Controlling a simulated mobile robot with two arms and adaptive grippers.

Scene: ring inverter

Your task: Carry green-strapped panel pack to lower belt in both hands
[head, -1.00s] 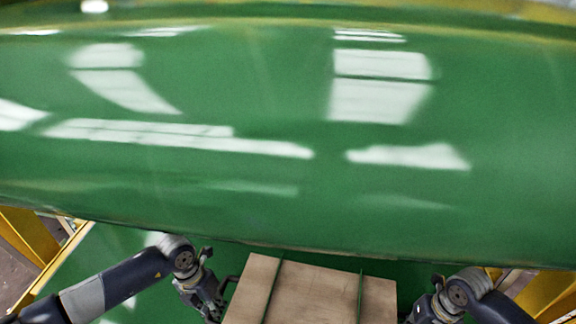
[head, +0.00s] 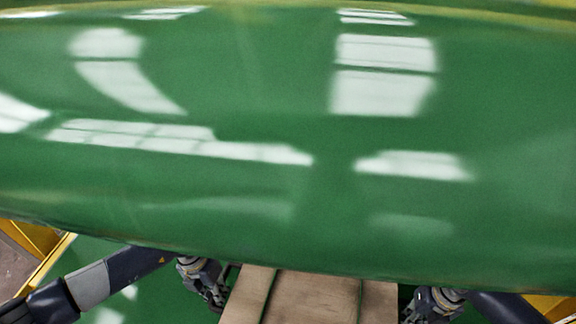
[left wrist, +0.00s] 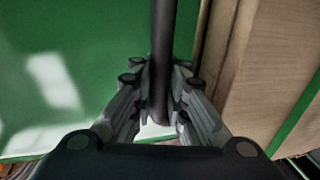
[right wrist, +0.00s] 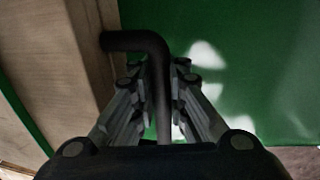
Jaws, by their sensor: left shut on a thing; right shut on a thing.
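The panel pack (head: 313,297) is a pale wooden block with two green straps, at the bottom middle of the head view. My left gripper (left wrist: 158,85) is shut on a dark handle bar at the pack's left side. My right gripper (right wrist: 158,85) is shut on a bent dark handle that meets the pack's right side. The pack's side also shows in the left wrist view (left wrist: 262,60) and the right wrist view (right wrist: 62,50). A lower green surface (head: 105,262), possibly the lower belt, shows beneath.
Yellow frame parts stand at the lower left (head: 42,238) and lower right (head: 548,304). Free room ahead is hidden.

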